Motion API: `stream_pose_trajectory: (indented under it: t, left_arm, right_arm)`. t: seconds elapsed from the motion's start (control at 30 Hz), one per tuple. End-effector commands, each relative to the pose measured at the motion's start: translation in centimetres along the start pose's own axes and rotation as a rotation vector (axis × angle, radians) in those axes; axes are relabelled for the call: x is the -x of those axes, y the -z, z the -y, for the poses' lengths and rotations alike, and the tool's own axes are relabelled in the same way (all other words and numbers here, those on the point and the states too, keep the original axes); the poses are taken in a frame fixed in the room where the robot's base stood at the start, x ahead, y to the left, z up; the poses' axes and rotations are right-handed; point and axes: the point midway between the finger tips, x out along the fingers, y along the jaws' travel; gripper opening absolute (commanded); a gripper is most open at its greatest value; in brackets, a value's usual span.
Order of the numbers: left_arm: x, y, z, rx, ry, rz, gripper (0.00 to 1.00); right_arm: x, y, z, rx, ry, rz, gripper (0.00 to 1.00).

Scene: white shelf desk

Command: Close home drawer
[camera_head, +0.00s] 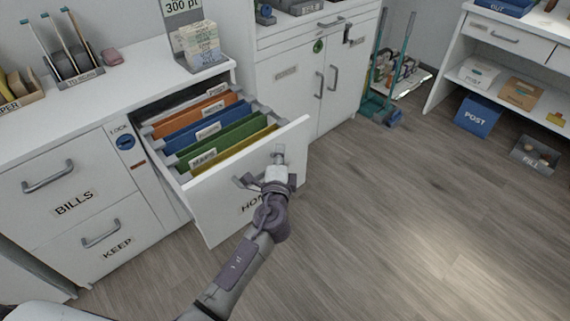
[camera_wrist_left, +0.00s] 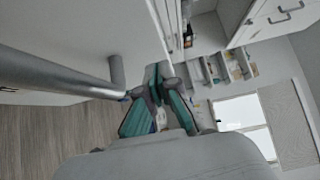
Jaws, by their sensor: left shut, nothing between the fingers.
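The home drawer (camera_head: 213,205) is pulled well out of the white desk. Its white front bears a label (camera_head: 248,208), partly hidden by my left arm, that reads "HO". Hanging files in orange, blue, green and yellow stand inside it. My left gripper (camera_head: 279,158) is shut and empty in front of the drawer's face, near its right upper part. It hides part of the front, and I cannot tell whether it touches. In the left wrist view, the silver handle bar (camera_wrist_left: 60,74) passes close beside the shut fingers (camera_wrist_left: 158,85). My right gripper is not in view.
The bills drawer (camera_head: 50,190) and keep drawer (camera_head: 103,238) are shut at the left. A white cabinet (camera_head: 300,85) stands just right of the open drawer. A blue post box (camera_head: 477,117) and a fill bin (camera_head: 536,154) sit far right.

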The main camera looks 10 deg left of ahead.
Motion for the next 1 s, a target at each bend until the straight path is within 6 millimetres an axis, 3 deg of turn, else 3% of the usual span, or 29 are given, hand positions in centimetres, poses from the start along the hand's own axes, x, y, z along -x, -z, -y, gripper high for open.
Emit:
stream_pose_trajectory:
  t: [0.2,0.73,1.0]
  left_arm:
    - [-1.1,-1.1,0.1,0.002,0.0,-0.002,0.0]
    - [-1.5,-1.5,0.0,0.001,0.001,-0.001,0.0]
    - [-3.7,-3.7,0.0,-0.001,0.002,0.002,0.0]
  right_arm:
    - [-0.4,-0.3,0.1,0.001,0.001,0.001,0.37]
    - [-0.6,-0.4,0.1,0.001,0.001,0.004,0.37]
    - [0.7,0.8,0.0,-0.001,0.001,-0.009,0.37]
